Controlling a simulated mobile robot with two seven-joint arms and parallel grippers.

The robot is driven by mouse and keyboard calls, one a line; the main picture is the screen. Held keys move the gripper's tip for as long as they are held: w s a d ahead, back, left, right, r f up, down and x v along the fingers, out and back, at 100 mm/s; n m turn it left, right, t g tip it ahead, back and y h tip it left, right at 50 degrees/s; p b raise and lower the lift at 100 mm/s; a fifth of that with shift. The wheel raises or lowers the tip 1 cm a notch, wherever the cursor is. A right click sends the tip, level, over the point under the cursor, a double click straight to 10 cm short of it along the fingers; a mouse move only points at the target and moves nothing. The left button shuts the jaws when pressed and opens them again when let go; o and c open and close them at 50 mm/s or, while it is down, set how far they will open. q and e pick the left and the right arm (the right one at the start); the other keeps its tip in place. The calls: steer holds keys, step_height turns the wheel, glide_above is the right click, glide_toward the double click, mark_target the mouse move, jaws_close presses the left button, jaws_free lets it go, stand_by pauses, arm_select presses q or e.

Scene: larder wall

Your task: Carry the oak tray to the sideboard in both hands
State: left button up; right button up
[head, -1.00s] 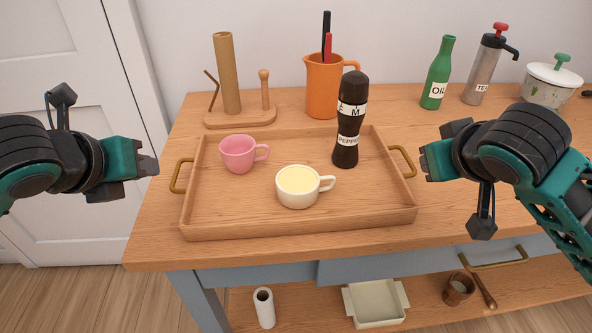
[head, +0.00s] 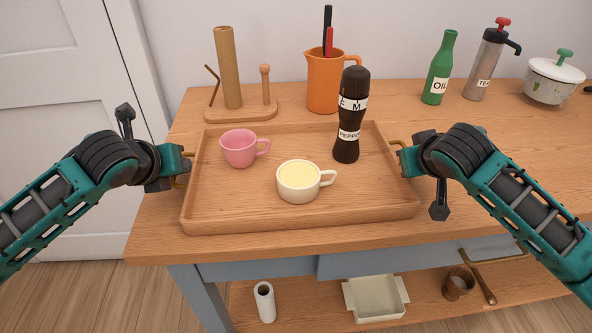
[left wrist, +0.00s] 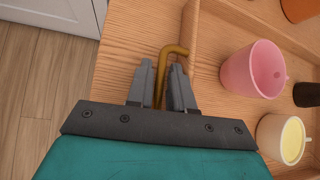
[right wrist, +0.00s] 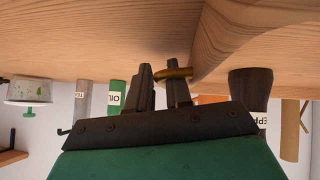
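The oak tray (head: 250,217) lies flat on the sideboard top. It bears a pink mug (head: 238,148), a cream cup (head: 299,182) with pale yellow contents and a tall black pepper mill (head: 348,115). My left gripper (head: 182,166) is at the tray's left brass handle. In the left wrist view the handle (left wrist: 161,72) lies between its close-set fingers, which look shut on it. My right gripper (head: 401,160) is at the right brass handle (head: 397,144). In the right wrist view the fingers (right wrist: 162,80) are close together around that handle, partly hiding it.
Behind the tray stand a wooden holder (head: 240,115) and an orange jug (head: 323,82). A green oil bottle (head: 438,70), grey pump flask (head: 484,70) and lidded pot (head: 552,80) stand at back right. The sideboard top (head: 500,160) is clear right of the tray.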

arm_select(q)
steer(key=shift+w+f, duration=0.2)
steer(key=shift+f, duration=0.05)
arm_select(e)
steer(key=shift+w+f, duration=0.2)
steer(key=shift+w, duration=0.05)
arm_select(q)
jaws_close()
arm_select(e)
jaws_close()
stand_by(0.8)
arm_select(q)
steer(key=shift+w+r, duration=0.1)
steer(key=shift+r, duration=0.2)
arm_select(e)
steer(key=shift+w+r, duration=0.1)
steer(key=shift+r, duration=0.1)
